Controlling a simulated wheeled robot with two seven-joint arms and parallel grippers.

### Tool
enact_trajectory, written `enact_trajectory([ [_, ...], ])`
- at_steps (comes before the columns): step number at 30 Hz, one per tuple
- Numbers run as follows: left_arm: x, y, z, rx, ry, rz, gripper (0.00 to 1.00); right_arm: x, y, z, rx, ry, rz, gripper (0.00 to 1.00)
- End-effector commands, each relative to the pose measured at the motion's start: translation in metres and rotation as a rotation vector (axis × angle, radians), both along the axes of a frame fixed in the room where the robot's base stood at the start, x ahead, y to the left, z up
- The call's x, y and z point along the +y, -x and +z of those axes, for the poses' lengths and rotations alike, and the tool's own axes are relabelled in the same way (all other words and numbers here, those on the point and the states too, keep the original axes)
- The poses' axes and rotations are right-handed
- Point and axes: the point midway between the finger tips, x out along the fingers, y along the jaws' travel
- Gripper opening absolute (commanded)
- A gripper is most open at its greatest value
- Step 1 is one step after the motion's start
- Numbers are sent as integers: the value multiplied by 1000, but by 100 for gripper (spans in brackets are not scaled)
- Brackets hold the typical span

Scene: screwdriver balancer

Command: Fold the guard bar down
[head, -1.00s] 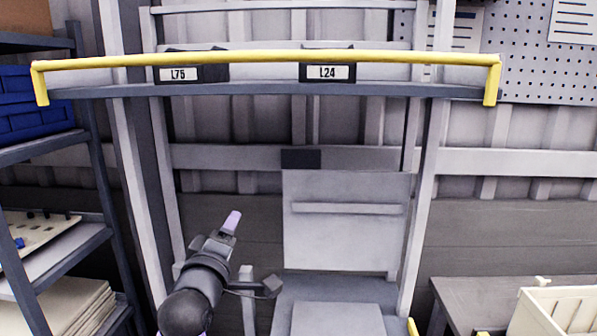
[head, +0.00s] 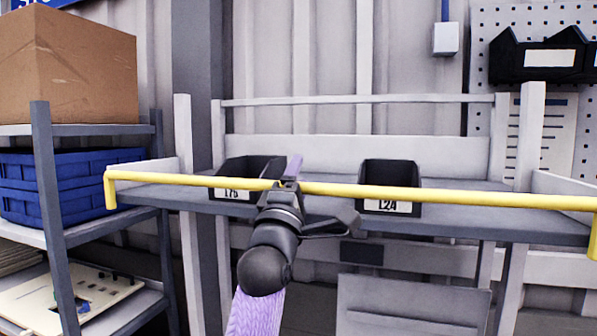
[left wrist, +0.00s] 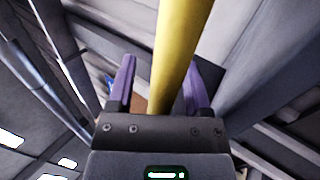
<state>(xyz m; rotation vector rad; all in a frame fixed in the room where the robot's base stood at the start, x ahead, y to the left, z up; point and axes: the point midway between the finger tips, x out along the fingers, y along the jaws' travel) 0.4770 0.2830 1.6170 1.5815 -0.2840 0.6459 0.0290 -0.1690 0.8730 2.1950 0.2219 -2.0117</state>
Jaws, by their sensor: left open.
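The yellow guard bar (head: 430,195) runs across the front of the grey shelf in the head view, its bent ends turned down at both sides. My left gripper (head: 291,170) is raised to the bar, left of its middle, and covers a short part of it. In the left wrist view the bar (left wrist: 180,50) passes between the two purple fingers of the gripper (left wrist: 160,85). My right gripper is not in view.
Black bins labelled L75 (head: 240,180) and L24 (head: 390,183) stand on the shelf (head: 470,222) behind the bar. A side rack at left holds a cardboard box (head: 75,65) and blue crates (head: 55,182). A pegboard with a black bin (head: 540,60) is at upper right.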

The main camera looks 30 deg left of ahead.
Motion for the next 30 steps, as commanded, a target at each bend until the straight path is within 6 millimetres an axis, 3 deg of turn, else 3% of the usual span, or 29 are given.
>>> enact_trajectory([
  [6, 0, 0, -1, 1, -1, 1, 62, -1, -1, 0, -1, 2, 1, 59],
  [15, 0, 0, -1, 1, -1, 1, 0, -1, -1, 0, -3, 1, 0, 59],
  [30, 0, 0, -1, 2, 0, 1, 0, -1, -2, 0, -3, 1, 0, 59],
])
